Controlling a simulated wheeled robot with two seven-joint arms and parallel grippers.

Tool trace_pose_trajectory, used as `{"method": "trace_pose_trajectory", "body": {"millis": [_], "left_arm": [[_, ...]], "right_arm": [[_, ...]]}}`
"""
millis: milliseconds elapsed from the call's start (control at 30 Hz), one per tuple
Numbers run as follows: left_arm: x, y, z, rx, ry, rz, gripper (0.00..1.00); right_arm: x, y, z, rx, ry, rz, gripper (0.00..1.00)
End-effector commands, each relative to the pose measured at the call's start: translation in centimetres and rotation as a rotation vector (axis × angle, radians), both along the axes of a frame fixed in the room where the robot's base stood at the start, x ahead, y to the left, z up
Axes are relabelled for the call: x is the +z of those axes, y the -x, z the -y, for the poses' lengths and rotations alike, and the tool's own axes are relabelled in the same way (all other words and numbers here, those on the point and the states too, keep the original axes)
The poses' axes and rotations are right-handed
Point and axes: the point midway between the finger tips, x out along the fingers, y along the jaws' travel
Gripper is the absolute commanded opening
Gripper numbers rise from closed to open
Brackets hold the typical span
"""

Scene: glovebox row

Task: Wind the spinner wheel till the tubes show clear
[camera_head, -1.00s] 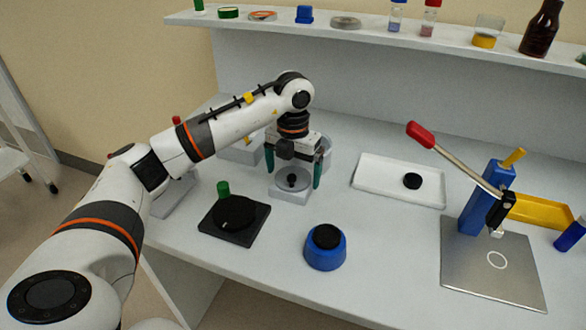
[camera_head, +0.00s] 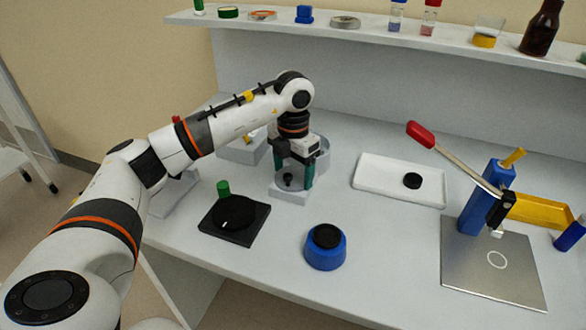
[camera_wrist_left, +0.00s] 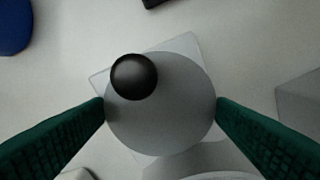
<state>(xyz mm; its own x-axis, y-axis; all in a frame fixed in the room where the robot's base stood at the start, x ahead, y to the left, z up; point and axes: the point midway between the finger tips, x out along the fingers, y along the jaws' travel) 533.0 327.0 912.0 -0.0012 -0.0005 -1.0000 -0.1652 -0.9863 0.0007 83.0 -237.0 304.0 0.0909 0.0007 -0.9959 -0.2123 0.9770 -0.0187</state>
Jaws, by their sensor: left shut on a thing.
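A grey round wheel (camera_wrist_left: 175,115) with a black knob (camera_wrist_left: 134,76) sits on a pale square base (camera_head: 290,196). The knob also shows in the head view (camera_head: 288,179). My left gripper (camera_head: 293,182) points down over this wheel. In the left wrist view its green fingers (camera_wrist_left: 161,112) touch the wheel's rim on opposite sides, shut on it. The knob stands off centre, between the fingers. A black disc (camera_head: 240,215) on a dark square base has a green peg (camera_head: 223,188) at its back corner and a white mark. I cannot make out tubes in the wheel. My right gripper is not in view.
A blue round pot (camera_head: 325,256) with a black top stands in front. A white tray (camera_head: 370,187) with a black puck lies to the right. A lever press (camera_head: 485,205) stands on a metal plate at far right. Pale containers stand close behind my gripper.

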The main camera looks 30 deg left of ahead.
Motion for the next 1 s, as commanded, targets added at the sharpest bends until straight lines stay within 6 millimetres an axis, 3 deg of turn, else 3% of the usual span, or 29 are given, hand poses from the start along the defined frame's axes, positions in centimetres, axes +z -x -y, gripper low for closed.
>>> {"method": "trace_pose_trajectory", "body": {"millis": [33, 167, 567, 1000], "left_arm": [[0.1, 0.0, 0.0, 0.002, -0.001, 0.002, 0.79], [0.1, 0.0, 0.0, 0.002, -0.001, 0.002, 0.99], [1.0, -0.1, 0.0, 0.003, 0.000, 0.005, 0.99], [9.8, -0.1, -0.1, 0.003, 0.000, 0.006, 0.99]], "right_arm": [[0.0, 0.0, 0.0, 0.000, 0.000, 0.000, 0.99], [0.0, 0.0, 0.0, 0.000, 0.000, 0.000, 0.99], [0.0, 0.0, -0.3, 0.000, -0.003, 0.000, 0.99], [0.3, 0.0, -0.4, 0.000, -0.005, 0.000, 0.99]]}}
